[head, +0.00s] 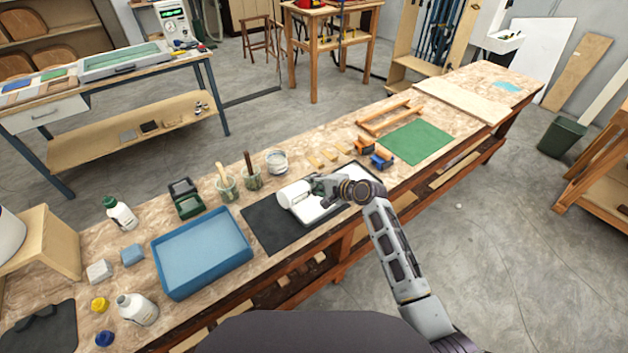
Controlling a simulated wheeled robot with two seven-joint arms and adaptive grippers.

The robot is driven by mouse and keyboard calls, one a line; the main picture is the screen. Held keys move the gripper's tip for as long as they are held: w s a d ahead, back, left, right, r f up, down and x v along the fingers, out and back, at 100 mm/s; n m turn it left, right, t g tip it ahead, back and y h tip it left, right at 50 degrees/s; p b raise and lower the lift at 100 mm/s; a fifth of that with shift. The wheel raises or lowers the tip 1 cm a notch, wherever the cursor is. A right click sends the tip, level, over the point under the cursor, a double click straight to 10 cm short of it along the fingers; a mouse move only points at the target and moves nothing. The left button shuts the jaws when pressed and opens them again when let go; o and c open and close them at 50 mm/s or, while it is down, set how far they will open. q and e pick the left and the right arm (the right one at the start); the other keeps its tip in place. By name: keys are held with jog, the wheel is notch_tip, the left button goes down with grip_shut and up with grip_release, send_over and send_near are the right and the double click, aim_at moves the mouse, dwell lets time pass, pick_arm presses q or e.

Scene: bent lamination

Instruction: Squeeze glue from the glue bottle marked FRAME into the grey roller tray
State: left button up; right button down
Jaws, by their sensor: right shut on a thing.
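My right gripper (318,186) is shut on a white bottle (294,195) and holds it lying over on its side, its broad end to the left. The bottle is at the left end of a pale tray (322,213) on a black mat (268,228); whether it touches the tray I cannot tell. The gripper and wrist hide the bottle's other end and part of the tray. No marking on the bottle is readable, and no flow of glue can be made out. My left gripper is not in view.
A blue tray (203,290) lies left of the mat. A green-capped bottle (121,214) and another white bottle (138,309) stand farther left. Brush pots (228,188) and a clear tub (277,162) stand behind the mat. Clamps (381,160) and a green sheet (416,141) lie right.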

aim_at(314, 204)
notch_tip(314, 204, down, 3)
jog(key=m+g+y, duration=0.1)
jog(key=m+y, duration=0.1)
jog(key=shift+r+m+b, duration=0.1)
jog(key=shift+m+b, duration=0.2)
jog(key=shift+b, duration=0.1)
jog(key=shift+f+m+g+y+b, duration=0.7)
jog(key=shift+f+m+y, duration=0.3)
jog(key=shift+f+m, duration=0.3)
dwell(5.3)
jog(key=c, duration=1.8)
grip_release()
grip_shut()
